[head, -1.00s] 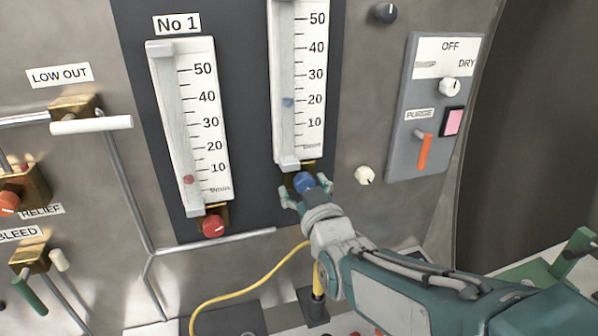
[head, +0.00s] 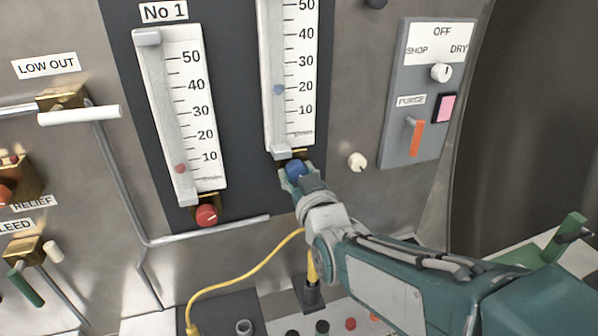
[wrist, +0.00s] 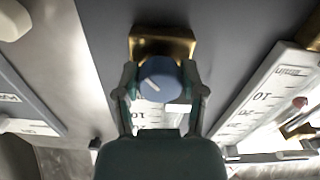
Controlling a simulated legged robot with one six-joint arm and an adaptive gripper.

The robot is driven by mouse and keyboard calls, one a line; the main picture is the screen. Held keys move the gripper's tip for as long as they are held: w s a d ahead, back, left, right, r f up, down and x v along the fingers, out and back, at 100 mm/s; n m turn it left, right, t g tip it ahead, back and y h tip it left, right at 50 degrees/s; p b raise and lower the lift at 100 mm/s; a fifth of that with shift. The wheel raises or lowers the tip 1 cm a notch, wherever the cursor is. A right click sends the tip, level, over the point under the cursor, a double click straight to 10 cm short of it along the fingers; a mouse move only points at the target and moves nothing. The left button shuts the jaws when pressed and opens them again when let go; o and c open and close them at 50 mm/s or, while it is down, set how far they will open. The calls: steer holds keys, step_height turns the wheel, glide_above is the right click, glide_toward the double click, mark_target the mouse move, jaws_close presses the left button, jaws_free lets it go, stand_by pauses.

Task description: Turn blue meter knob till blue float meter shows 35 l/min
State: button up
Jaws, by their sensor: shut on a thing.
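The blue meter knob (head: 295,169) sits on a brass block below the right-hand float meter (head: 271,115). My gripper (head: 298,177) is shut on the knob, with a finger on each side. In the wrist view the blue knob (wrist: 160,78) shows its white pointer line toward the upper left, between the fingers of my gripper (wrist: 161,85). The blue float (head: 278,89) stands close to the 20 mark. The top of this meter is cut off in the head view.
The No 1 meter (head: 183,115) with a red float and red knob (head: 206,215) stands to the left. A cream knob (head: 357,162) and a grey switch panel (head: 425,145) are to the right. A yellow hose (head: 245,275) runs below my gripper.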

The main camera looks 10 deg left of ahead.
steer(key=m, duration=0.6)
steer(key=shift+m, duration=0.4)
stand_by(0.5)
steer(key=o, duration=1.1)
steer(key=shift+a, duration=0.1)
steer(key=shift+o, duration=0.2)
steer(key=shift+w, duration=0.1)
steer(key=shift+a, duration=0.1)
steer(key=v, duration=0.7)
steer(key=shift+s, duration=0.3)
